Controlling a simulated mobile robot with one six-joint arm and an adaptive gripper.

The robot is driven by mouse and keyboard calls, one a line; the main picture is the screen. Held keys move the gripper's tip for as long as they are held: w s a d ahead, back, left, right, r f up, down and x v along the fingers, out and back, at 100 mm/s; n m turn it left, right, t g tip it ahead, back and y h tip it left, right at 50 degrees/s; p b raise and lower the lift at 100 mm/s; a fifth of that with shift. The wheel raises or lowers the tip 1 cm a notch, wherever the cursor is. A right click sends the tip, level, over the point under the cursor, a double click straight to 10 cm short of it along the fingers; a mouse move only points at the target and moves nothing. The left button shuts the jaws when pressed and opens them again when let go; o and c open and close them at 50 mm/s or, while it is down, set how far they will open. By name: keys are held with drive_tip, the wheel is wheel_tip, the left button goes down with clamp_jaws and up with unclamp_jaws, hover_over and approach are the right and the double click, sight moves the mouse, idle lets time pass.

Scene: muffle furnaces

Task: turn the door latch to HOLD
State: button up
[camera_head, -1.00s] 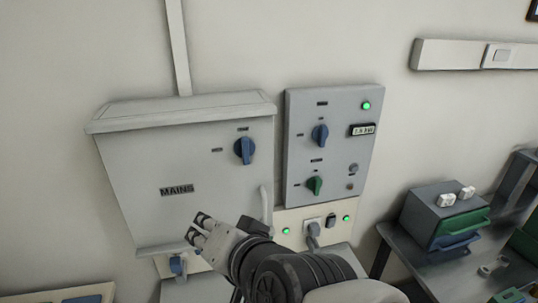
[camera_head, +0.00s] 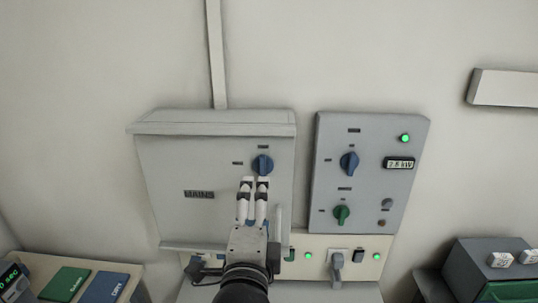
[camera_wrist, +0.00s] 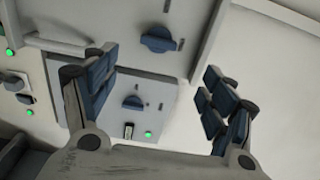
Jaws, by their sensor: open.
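The door latch appears to be the blue knob (camera_head: 262,165) on the grey MAINS cabinet door (camera_head: 170,215). Its bar stands about vertical, in line with the small label above it; another small label is to its left. Neither label is readable. The knob also shows in the wrist view (camera_wrist: 157,40), toward the top between the fingers. My gripper (camera_head: 255,183) is open and empty, its fingers pointing up at the door just below the knob in the head view. I cannot tell how much gap is left between the fingertips and the knob.
A grey control panel (camera_head: 335,130) with a blue knob (camera_head: 349,163), a green knob (camera_head: 341,215) and a display stands close right. A door handle (camera_head: 278,225) is beside my gripper. A cream socket strip (camera_head: 315,243) runs below.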

sight(263, 170)
drive_tip(key=w, duration=0.9)
drive_tip(key=w+b, duration=0.1)
drive_tip(key=w, duration=0.3)
drive_tip(key=shift+w+d+f, duration=0.1)
drive_tip(key=shift+w+d, duration=0.05)
drive_tip(key=shift+d, duration=0.2)
drive_tip(key=shift+c, duration=0.2)
drive_tip(key=c, duration=1)
